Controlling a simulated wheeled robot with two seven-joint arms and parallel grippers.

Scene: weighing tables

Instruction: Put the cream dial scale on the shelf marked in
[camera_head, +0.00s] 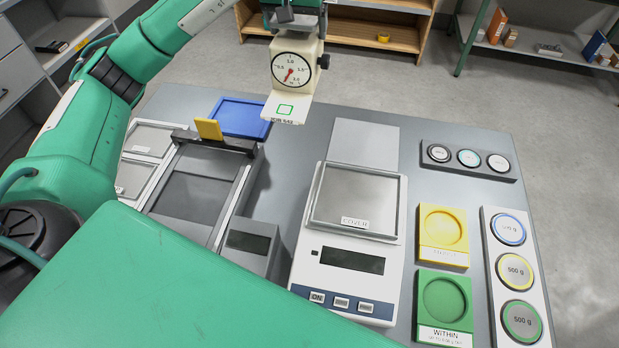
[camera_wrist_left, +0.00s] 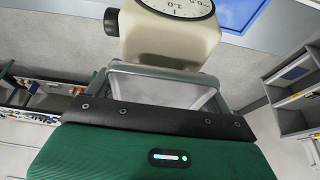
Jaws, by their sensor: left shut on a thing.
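The cream dial scale (camera_head: 306,53) has a round white dial, a black side knob and a flat front plate with a green square. My left gripper (camera_head: 294,16) is shut on its top and holds it up beyond the table's far edge. In the left wrist view the cream body and part of the dial of the scale (camera_wrist_left: 165,42) show beyond the fingers (camera_wrist_left: 165,85). A wooden shelf (camera_head: 372,40) stands on the floor behind the scale. I cannot read an "in" mark on any shelf. My right gripper is not in view.
The grey table (camera_head: 285,190) bears a white digital scale (camera_head: 350,258), a blue tray (camera_head: 240,117), yellow and green holders (camera_head: 443,225), and weights in racks (camera_head: 518,270). A green-posted shelf (camera_head: 475,35) with small boxes stands back right. The floor (camera_head: 430,100) between is clear.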

